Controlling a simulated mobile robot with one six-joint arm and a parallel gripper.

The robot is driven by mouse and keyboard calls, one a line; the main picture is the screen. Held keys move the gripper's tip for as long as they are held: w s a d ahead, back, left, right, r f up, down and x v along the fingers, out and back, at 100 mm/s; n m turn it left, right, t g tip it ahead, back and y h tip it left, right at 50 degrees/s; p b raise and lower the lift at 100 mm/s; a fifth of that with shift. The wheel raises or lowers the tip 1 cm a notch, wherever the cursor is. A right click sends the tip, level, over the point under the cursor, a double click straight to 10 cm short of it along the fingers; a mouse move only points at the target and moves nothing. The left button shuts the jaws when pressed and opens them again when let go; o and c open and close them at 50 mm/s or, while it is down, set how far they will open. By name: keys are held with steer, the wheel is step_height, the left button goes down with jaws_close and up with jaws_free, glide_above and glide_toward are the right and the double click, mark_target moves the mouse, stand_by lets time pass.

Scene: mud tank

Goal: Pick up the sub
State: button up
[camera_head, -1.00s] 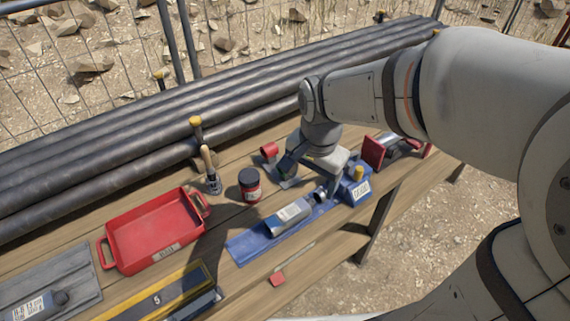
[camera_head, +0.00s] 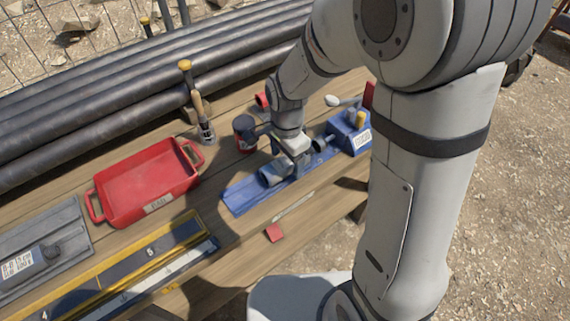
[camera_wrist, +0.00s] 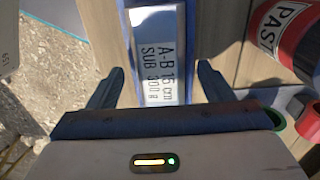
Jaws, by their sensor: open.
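The sub (camera_head: 271,174) is a short grey cylinder lying on a blue tray (camera_head: 238,200) on the bench. In the wrist view its white label (camera_wrist: 159,55) reads "A-B 15 cm SUB 300 g". My gripper (camera_wrist: 158,85) is open and empty, with one finger to each side of the sub. In the head view my gripper (camera_head: 292,163) is over the sub and hides part of it. I cannot tell how far above it the fingertips are.
A dark jar with a red "PAST…" label (camera_wrist: 288,38) stands close beside the sub. A brush (camera_head: 204,120) and red tray (camera_head: 150,180) are to the left. A blue block (camera_head: 347,134) stands at the tray's right end. Black pipes (camera_head: 120,110) lie behind.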

steer(key=shift+f, duration=0.1)
steer(key=c, duration=1.3)
steer(key=shift+o, duration=0.2)
